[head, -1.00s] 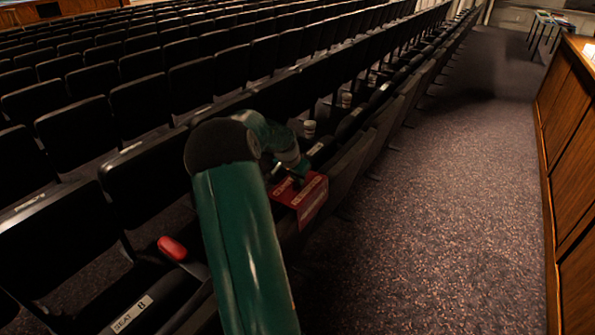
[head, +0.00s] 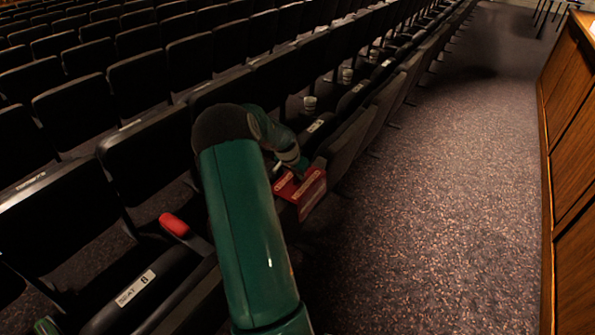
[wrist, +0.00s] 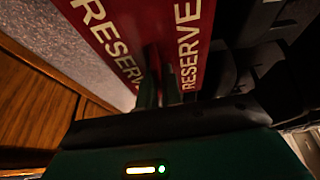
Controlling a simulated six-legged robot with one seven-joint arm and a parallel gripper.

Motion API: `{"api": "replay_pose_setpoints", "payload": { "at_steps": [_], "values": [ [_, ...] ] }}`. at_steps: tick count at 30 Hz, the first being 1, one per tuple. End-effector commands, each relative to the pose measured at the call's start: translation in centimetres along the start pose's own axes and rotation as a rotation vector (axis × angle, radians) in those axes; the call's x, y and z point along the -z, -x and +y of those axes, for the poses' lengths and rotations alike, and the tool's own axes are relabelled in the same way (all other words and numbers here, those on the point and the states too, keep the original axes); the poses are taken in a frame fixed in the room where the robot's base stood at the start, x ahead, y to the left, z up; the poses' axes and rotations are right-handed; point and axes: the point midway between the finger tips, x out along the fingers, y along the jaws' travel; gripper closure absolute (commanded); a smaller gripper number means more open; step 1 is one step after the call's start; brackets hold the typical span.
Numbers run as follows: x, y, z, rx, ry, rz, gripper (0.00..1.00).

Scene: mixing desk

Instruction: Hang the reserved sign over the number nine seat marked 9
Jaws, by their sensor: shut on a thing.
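The red reserved sign (head: 306,192) is a folded board with white lettering. My gripper (head: 290,178) is shut on it near its top fold, over the front row of seats beside the aisle. In the wrist view, the sign (wrist: 145,28) spreads to both sides of the gripper's fingers (wrist: 160,88), with RESERVED lettering on each panel, partly cut off. A label reading SEAT 8 (head: 135,288) is on the seat row at the lower left. My arm covers the seats between that label and the sign. I cannot make out a 9.
A red object (head: 174,225) lies on an armrest left of my arm. Pale cups (head: 309,103) stand along the row beyond the sign. Another label (head: 315,126) is too small to read. The carpeted aisle (head: 435,200) is clear, bounded by a wooden counter (head: 572,150).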

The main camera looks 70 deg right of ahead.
Motion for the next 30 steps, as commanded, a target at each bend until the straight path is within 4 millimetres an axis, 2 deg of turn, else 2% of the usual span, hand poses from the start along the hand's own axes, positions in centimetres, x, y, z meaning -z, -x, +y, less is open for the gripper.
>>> {"api": "replay_pose_setpoints", "payload": {
  "at_steps": [5, 6, 9, 10, 18, 22, 26, 30],
  "values": [
    [0.0, 0.0, 0.0, 0.000, 0.000, 0.000, 1.00],
    [0.0, 0.0, 0.0, 0.000, 0.000, 0.000, 0.89],
    [0.0, 0.0, 0.0, 0.000, 0.000, 0.000, 0.70],
    [0.0, 0.0, 0.0, 0.000, 0.000, 0.000, 0.68],
    [0.0, 0.1, 0.0, 0.000, 0.000, -0.001, 0.68],
    [0.0, 0.9, 0.0, 0.000, 0.001, 0.000, 0.68],
    [0.0, 3.0, -0.1, 0.002, 0.002, 0.001, 0.68],
    [0.0, 6.1, -0.1, 0.004, 0.001, 0.001, 0.68]
  ]
}}
